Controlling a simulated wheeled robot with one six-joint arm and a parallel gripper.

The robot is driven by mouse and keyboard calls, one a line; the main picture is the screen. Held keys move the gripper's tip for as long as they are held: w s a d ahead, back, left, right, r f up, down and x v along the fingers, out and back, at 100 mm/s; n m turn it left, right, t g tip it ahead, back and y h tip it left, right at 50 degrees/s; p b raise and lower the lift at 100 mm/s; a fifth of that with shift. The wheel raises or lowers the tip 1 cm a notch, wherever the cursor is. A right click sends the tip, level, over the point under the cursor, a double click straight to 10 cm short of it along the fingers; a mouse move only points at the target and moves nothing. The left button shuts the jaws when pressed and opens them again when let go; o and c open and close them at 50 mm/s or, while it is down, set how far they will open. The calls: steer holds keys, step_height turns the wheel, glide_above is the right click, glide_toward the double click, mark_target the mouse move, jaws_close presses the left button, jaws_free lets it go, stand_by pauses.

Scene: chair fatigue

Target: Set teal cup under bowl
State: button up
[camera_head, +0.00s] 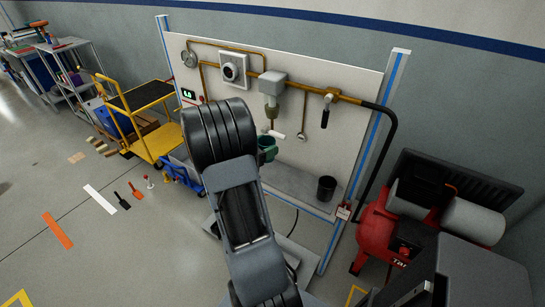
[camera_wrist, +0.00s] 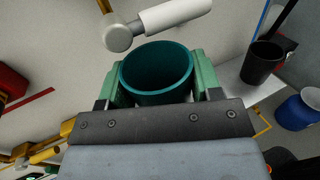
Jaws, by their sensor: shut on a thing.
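The teal cup (camera_wrist: 157,72) is upright in the wrist view, its open mouth facing the camera, and looks empty. My gripper (camera_wrist: 157,80) is shut on it, with a green finger on each side. In the head view the cup (camera_head: 268,143) shows partly behind my arm, in front of the wall panel. The bowl (camera_head: 270,110) is a tan part hanging below a grey box on the panel, above the cup. A pale valve handle (camera_head: 277,134) lies between them; it also shows in the wrist view (camera_wrist: 175,16), just beyond the cup's rim.
A black cup (camera_head: 326,188) stands on the panel's grey ledge (camera_head: 297,186), right of the teal cup. Yellow pipes and a black-handled valve (camera_head: 326,108) are fixed to the panel. A red compressor (camera_head: 378,225) stands at right, a yellow cart (camera_head: 150,115) at left.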

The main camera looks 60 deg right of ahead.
steer(key=d+f, duration=0.3)
steer(key=w+d+f, duration=0.1)
steer(key=d+f, duration=0.2)
steer(key=shift+w+d+f, duration=0.1)
steer(key=shift+w+f, duration=0.05)
steer(key=shift+w, duration=0.05)
steer(key=f, duration=0.2)
steer(key=shift+w+d+f, duration=0.1)
steer(key=shift+d+f, duration=0.1)
steer(key=shift+f, duration=0.55)
steer(key=shift+f, duration=0.2)
steer(key=o, duration=0.4)
steer(key=shift+o, duration=1.2)
